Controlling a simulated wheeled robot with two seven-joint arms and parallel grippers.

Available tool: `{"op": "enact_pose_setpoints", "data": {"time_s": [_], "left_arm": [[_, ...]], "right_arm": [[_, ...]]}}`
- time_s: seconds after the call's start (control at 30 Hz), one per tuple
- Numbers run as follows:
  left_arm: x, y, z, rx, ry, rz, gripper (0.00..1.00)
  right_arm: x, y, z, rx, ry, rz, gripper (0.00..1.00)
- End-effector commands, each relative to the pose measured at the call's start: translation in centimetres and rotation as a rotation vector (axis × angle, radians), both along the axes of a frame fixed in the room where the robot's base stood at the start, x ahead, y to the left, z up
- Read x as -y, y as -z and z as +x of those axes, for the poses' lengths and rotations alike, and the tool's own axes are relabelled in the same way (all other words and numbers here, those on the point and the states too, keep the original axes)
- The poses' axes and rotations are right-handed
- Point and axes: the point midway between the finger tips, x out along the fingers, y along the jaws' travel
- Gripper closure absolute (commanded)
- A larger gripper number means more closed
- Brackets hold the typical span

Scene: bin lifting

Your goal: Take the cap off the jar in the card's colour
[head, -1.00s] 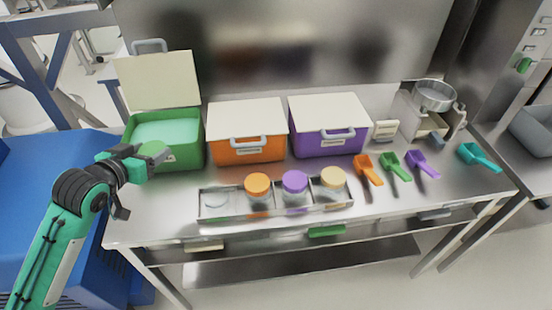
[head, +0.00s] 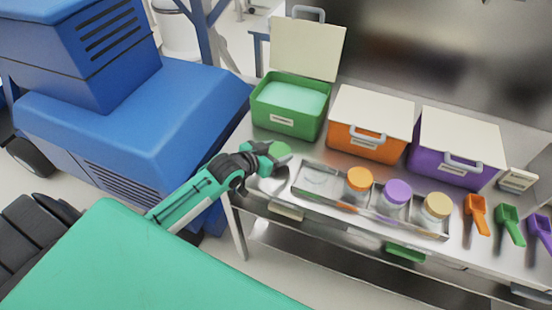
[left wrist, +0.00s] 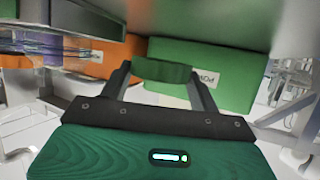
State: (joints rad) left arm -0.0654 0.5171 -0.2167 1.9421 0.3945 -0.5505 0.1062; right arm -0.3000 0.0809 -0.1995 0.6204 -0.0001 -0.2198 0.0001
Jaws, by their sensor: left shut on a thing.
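My left gripper (head: 277,152) is shut on a green cap (head: 281,149), left of the jar tray and in front of the green bin. The left wrist view shows the cap (left wrist: 162,70) between the two fingers. I cannot tell whether it touches the table. A clear jar without a cap (head: 315,178) stands in the tray's left slot. An orange-capped jar (head: 358,182), a purple-capped jar (head: 396,196) and a yellow-capped jar (head: 437,209) stand to its right in the metal tray (head: 345,205). A green plate (head: 405,253) shows at the table's front edge. My right gripper is not in view.
The green bin (head: 284,124) has its lid up. The orange bin (head: 352,146) and purple bin (head: 440,172) are closed. A small label stand (head: 517,180) and several coloured scoops, including an orange one (head: 477,214), are at the right. A blue machine (head: 150,130) stands left of the table.

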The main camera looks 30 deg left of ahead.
Motion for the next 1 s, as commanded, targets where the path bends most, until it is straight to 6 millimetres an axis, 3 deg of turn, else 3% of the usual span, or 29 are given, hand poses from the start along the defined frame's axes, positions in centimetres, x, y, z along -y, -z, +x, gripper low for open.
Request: {"op": "enact_pose_setpoints", "data": {"time_s": [0.3,0.7,0.73,0.83,1.0], "left_arm": [[0.0,3.7,0.0,-0.001,0.0,0.0,0.65],[0.0,4.3,0.0,-0.001,0.0,0.001,0.65],[0.0,4.4,0.0,-0.001,0.0,0.001,0.36],[0.0,4.3,0.0,-0.001,0.0,0.001,0.17],[0.0,4.3,0.0,-0.001,0.0,0.001,0.16]], "right_arm": [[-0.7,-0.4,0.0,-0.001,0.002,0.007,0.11],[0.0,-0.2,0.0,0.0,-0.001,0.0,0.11],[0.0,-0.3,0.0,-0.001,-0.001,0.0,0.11],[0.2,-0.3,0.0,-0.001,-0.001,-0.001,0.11],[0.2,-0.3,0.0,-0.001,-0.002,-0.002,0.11]]}}
